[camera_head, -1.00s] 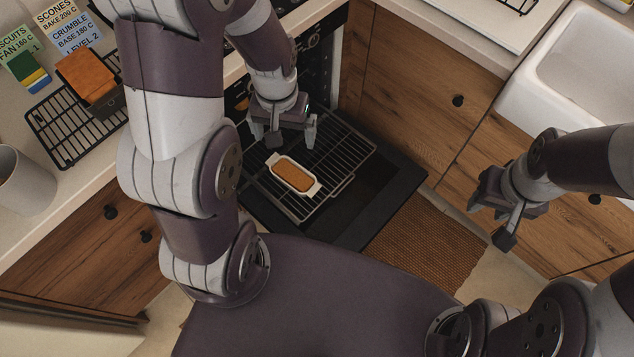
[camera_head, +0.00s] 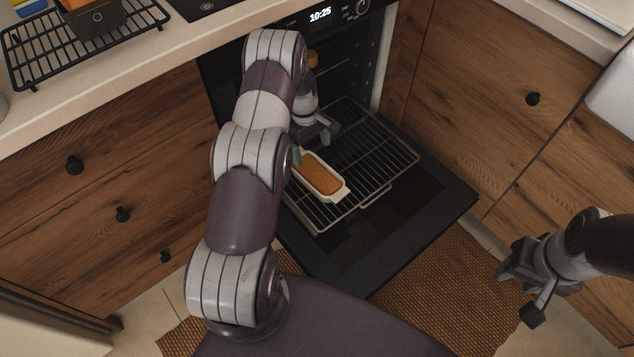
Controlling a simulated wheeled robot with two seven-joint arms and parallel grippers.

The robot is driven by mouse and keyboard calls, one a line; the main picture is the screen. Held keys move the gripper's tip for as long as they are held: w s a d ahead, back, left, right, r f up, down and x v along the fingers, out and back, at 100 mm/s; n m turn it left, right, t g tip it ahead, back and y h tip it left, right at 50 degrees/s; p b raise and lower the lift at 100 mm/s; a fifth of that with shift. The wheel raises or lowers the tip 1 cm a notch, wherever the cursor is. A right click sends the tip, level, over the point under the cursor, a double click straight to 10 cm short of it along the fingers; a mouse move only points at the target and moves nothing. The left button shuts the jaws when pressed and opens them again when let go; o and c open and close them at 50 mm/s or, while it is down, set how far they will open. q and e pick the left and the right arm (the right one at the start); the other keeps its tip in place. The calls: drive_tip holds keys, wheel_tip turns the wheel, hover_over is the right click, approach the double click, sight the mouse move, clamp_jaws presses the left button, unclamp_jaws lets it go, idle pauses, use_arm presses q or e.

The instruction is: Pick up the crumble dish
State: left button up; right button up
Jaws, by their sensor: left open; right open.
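The crumble dish (camera_head: 321,177) is a small white oblong dish with an orange-brown top. It sits on the wire oven rack (camera_head: 375,165), which is pulled out over the lowered oven door. My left gripper (camera_head: 314,143) is open, just behind the dish toward the oven; my own arm partly hides it, and I cannot tell whether it touches the dish. My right gripper (camera_head: 517,292) is open and empty at the right, well away from the dish.
The lowered oven door (camera_head: 440,198) lies above a brown woven mat (camera_head: 425,275). Wooden cabinets flank the oven. A black cooling rack (camera_head: 60,58) with a dark tin (camera_head: 97,22) stands on the counter at the upper left.

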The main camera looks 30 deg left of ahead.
sight(317, 173)
use_arm(q)
drive_tip(key=f, duration=0.3)
drive_tip(key=d+f+b, duration=0.1)
drive_tip(key=f, duration=0.2)
drive_tip(key=d+f+b, duration=0.1)
drive_tip(key=f, duration=0.2)
drive_tip(key=shift+s+f, duration=0.2)
drive_tip(key=shift+f, duration=0.1)
drive_tip(key=shift+r, duration=0.1)
drive_tip(key=c, duration=1.1)
drive_tip(key=shift+c, duration=0.2)
drive_tip(key=shift+a+r, duration=0.1)
